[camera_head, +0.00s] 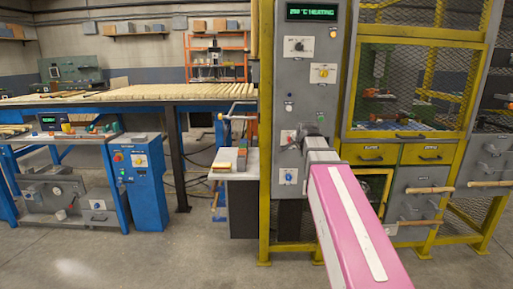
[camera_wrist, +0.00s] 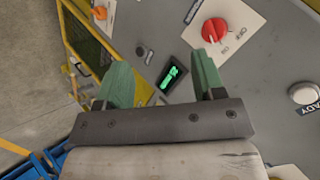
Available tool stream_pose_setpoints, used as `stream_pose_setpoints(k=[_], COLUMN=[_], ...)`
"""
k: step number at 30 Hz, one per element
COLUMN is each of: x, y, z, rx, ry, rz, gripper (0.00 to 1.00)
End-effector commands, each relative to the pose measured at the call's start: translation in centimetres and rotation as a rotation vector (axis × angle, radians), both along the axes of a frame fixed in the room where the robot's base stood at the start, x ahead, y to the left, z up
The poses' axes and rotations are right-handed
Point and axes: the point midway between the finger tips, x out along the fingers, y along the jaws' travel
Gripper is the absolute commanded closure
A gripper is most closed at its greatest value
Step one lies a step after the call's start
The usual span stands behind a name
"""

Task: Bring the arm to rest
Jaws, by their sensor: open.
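My arm (camera_head: 358,232), with a pink cover, reaches forward to the grey control panel (camera_head: 302,88) of a yellow-framed machine. My gripper (camera_wrist: 162,76) shows in the wrist view with two green fingers spread apart and nothing held between them. It is in front of the panel's face; contact with the panel cannot be told. In the head view the gripper (camera_head: 304,132) is small, near the panel's lower half, and partly covers a red knob (camera_head: 286,138). In the wrist view, a red knob (camera_wrist: 214,31) on a white plate lies beyond the right finger.
The panel carries a lit green display (camera_head: 311,13), a yellow knob (camera_head: 323,72) and a blue knob (camera_head: 288,177). A mesh cabinet (camera_head: 410,85) with drawers and protruding handles stands right. A small shelf (camera_head: 228,173) with blocks and a blue bench (camera_head: 100,138) are left. Floor shows front left.

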Motion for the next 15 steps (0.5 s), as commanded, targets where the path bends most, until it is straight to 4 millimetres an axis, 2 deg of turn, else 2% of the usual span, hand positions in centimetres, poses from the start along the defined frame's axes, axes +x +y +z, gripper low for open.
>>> stream_pose_setpoints(k=[1,3,8,15], x=[-1.1,-2.2,-5.4,-11.3], y=[0.0,0.0,0.0,0.0], z=[-2.6,-5.7,-12.5,-21.7], rx=[-0.034,-0.082,-0.184,-0.306], ry=[0.045,0.105,0.241,0.44], rz=[0.031,0.08,0.206,0.421], gripper=[0.37,0.37,0.37,0.37])
